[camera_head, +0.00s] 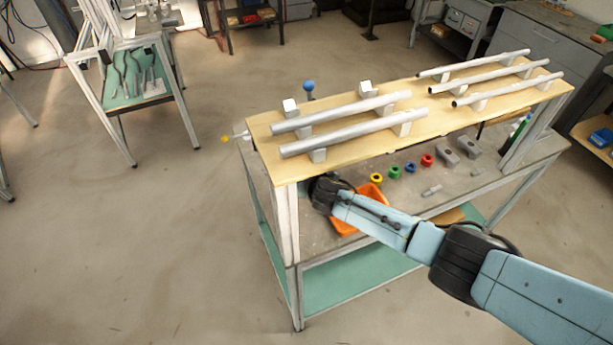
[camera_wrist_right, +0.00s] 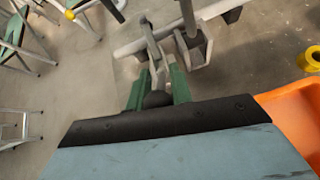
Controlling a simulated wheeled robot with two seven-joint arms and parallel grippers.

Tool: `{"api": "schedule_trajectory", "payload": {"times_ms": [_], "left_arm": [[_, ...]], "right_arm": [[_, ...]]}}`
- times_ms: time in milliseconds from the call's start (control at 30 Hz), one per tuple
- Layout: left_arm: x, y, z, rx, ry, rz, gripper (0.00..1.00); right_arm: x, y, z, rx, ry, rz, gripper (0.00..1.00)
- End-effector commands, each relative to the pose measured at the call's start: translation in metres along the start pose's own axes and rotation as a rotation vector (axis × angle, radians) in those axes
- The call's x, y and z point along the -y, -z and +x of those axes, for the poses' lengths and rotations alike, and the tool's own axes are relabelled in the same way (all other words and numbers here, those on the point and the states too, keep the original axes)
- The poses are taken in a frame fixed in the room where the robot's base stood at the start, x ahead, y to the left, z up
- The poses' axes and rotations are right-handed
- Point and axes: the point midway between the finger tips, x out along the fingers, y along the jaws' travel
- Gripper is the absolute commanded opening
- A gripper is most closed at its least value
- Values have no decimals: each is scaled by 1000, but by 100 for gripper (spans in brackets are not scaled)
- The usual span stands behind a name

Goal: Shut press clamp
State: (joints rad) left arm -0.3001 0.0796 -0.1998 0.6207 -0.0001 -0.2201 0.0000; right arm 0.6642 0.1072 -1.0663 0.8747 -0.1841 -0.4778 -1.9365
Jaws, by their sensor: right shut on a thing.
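My right gripper (camera_wrist_right: 156,84) shows in the right wrist view, with its two green fingers shut on a grey metal lever with a dark rounded end (camera_wrist_right: 157,98). The lever runs away from the fingers toward grey metal brackets and an upright post, which look like the press clamp (camera_wrist_right: 195,48). I cannot tell the clamp's exact angle. In the head view my right arm reaches in from the right and its dark wrist (camera_head: 325,190) is under the left end of the wooden board. The fingers and the clamp are hidden there. My left gripper is not in view.
The wooden board (camera_head: 350,144) carries several grey tubes on blocks above the grey bench. An orange bin (camera_head: 372,190) sits close beside my wrist. Several coloured rings and grey blocks lie right of it. A yellow knob (camera_head: 224,139) sticks out left; a blue knob (camera_head: 309,86) stands behind.

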Motion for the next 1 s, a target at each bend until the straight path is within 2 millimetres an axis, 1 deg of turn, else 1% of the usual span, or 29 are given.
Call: {"api": "schedule_trajectory", "payload": {"times_ms": [67, 100, 167, 433, 567, 767, 1000], "left_arm": [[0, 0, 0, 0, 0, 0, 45], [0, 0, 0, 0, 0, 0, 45], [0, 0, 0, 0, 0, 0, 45], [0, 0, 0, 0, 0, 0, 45], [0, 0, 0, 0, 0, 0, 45], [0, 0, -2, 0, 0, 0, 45], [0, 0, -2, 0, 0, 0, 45]], "right_arm": [[1, 0, 0, 0, 1, 0, 0], [1, 0, 0, 0, 1, 0, 26], [1, 0, 0, 1, 1, 0, 32], [0, 0, 0, 1, 0, 0, 32], [0, 0, -4, 2, -1, 0, 32], [1, 0, -19, 2, -1, 0, 32], [1, 0, -46, 2, -1, -1, 32]]}}
